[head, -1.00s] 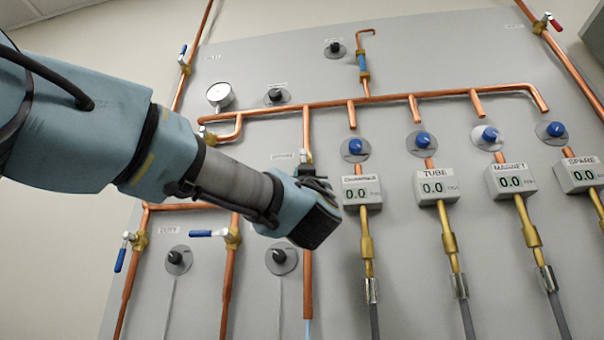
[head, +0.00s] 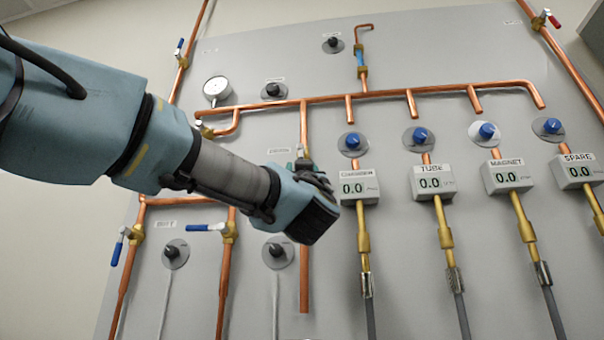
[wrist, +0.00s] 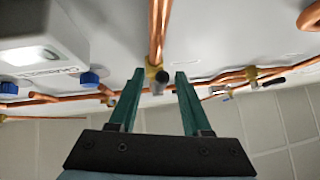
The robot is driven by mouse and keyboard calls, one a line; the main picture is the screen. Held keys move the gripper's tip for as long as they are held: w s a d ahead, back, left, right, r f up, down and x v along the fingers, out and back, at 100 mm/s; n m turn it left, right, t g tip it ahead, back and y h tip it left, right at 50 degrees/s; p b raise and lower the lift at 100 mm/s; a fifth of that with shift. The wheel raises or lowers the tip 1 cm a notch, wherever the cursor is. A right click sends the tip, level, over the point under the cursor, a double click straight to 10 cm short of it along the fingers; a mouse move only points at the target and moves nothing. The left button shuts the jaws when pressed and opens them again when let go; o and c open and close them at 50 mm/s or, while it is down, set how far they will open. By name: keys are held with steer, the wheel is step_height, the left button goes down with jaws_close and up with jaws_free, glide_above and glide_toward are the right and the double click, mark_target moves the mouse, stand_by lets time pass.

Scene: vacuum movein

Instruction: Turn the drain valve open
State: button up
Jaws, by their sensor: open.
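A small brass valve (wrist: 157,75) with a grey stem sits on a vertical copper pipe in the wrist view. In the head view this valve (head: 303,153) shows just above my gripper, on the pipe with an open lower end (head: 304,305). The label beside it is too small to read, so I cannot confirm that it is the drain valve. My gripper (wrist: 159,72) is open, its two green fingers to either side of the valve in the picture. Contact with it is not visible. In the head view my gripper (head: 320,180) hides part of the pipe. The valve's handle position is unclear.
The grey panel (head: 250,60) carries a row of blue knobs (head: 420,136) and white readout boxes (head: 432,182) right of my gripper. Blue-handled valves (head: 205,228) and a black knob (head: 278,252) lie left and below. Copper pipes run across above.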

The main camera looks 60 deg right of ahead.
steer(key=b+v, duration=0.2)
steer(key=v, duration=0.8)
steer(key=shift+s+a+f, duration=0.1)
steer(key=shift+s+a, duration=0.05)
steer(key=shift+a, duration=0.1)
